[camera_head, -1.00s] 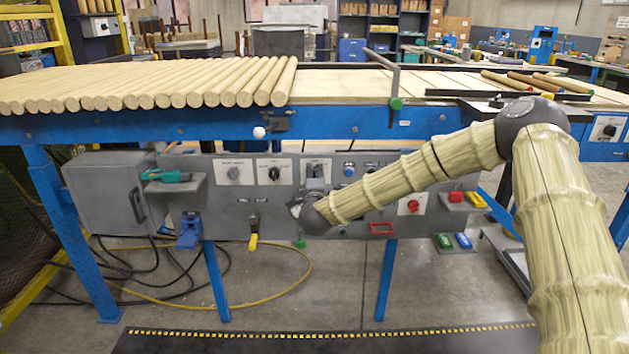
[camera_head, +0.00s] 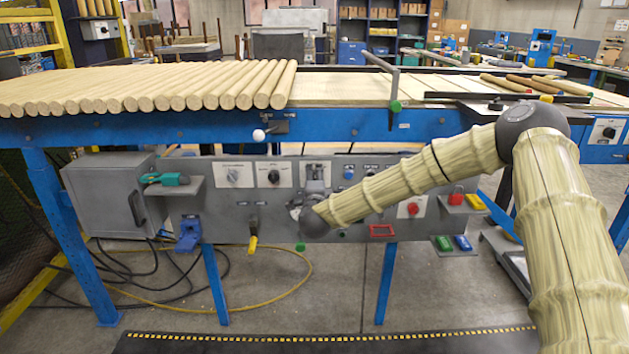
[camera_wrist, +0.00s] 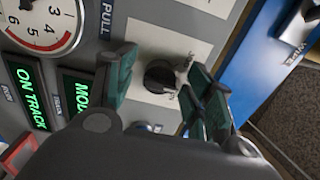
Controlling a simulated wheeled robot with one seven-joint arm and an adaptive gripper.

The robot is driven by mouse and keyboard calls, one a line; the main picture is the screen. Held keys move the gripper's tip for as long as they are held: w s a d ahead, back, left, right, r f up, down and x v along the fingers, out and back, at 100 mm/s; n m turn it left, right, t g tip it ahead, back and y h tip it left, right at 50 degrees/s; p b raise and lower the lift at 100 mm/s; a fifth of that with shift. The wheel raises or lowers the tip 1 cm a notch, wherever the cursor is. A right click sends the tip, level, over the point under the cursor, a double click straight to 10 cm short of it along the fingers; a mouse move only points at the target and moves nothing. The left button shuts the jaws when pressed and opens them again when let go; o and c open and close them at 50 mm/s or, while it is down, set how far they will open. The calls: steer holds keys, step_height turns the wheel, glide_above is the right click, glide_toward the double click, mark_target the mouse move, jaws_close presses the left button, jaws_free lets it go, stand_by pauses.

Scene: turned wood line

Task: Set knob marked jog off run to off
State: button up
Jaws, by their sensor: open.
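A black round knob (camera_wrist: 160,76) sits on a white plate in the wrist view.
In the wrist view a round gauge (camera_wrist: 40,22) and green lit displays (camera_wrist: 28,92) lie left of the knob. The panel also holds a yellow-handled lever (camera_head: 253,243), a red button (camera_head: 413,209) and a shelf with a teal tool (camera_head: 170,179). Wooden rods (camera_head: 190,85) lie above.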

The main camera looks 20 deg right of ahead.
steer(key=v, duration=1.2)
steer(key=s+a+f+n+g+y, duration=0.2)
steer(key=s+a+f+n, duration=0.15)
steer(key=f, duration=0.35)
steer(key=s+a+f+n+g+y, duration=0.1)
steer(key=s+a+f+n+y, duration=0.2)
steer(key=f, duration=0.5)
steer(key=s+a+f+n+g, duration=0.2)
steer(key=s+f+n, duration=0.1)
steer(key=s+f, duration=0.3)
steer(key=s+f+n+g+y, duration=0.2)
steer(key=s+f+n+g, duration=0.5)
steer(key=s+f, duration=1.2)
steer(key=s+d+f+n+g+h, duration=0.1)
steer(key=s+d+f+n+g, duration=0.2)
steer(key=s, duration=0.7)
steer(key=s+d+f+n+g+h, duration=0.15)
steer(key=s+d, duration=0.25)
steer(key=s, duration=0.7)
step_height(320, 180, up, 23)
steer(key=p, duration=2.3)
steer(key=shift+d+r+g, duration=0.15)
steer(key=shift+d+g, duration=0.1)
steer(key=shift+g, duration=0.2)
steer(key=shift+w+y, duration=0.1)
steer(key=shift+y, duration=0.15)
